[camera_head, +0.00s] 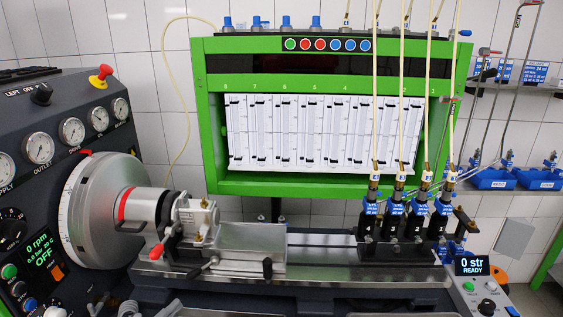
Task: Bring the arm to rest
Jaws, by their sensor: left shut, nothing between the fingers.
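The pump testbench fills the view. My left gripper (128,307) shows only as a small pale grey part at the bottom edge, left of centre, below the round drive housing (92,212). It is shut with nothing in it, apart from the bench parts. Most of it and of my left arm is cut off by the frame. My right gripper is not in view.
A dark control panel (58,120) with gauges stands at the left. A steel clamp (195,218) and bench rail (330,272) run across the middle. Several injectors (393,222) with upright hoses stand at the right. A green-framed meter cabinet (207,120) stands behind.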

